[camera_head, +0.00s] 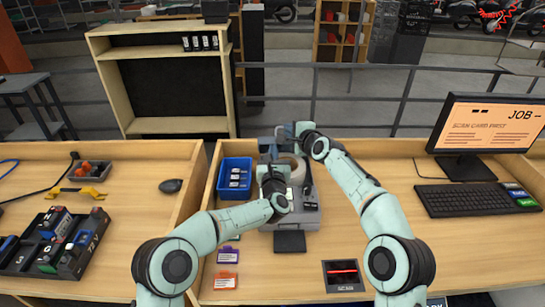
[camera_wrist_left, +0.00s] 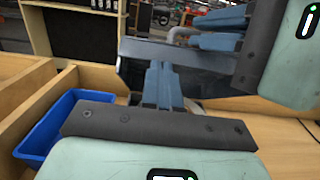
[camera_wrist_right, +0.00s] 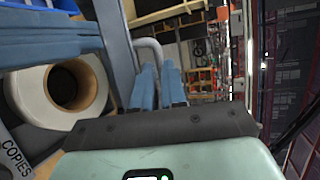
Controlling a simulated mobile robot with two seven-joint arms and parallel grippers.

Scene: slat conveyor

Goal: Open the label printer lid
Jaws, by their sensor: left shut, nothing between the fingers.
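The label printer (camera_head: 307,217) is a grey box on the middle bench with a white label roll (camera_head: 298,168) exposed in it; the roll fills the left of the right wrist view (camera_wrist_right: 28,98). Its dark lid (camera_wrist_left: 140,72) stands raised, with a grey bar handle (camera_wrist_left: 182,34). My right gripper (camera_head: 283,131) is at the raised lid's handle, its fingers closed around the bar (camera_wrist_right: 151,45). My left gripper (camera_head: 268,163) is shut and empty, beside the raised lid and the roll. Arms and grippers hide part of the lid and printer.
A blue bin (camera_head: 235,178) with labelled items stands left of the printer. A monitor (camera_head: 490,130) and keyboard (camera_head: 463,199) are at the right. A scanner (camera_head: 343,274) and coloured cards (camera_head: 226,280) lie near the front. A wooden divider (camera_head: 205,190) borders the left bench.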

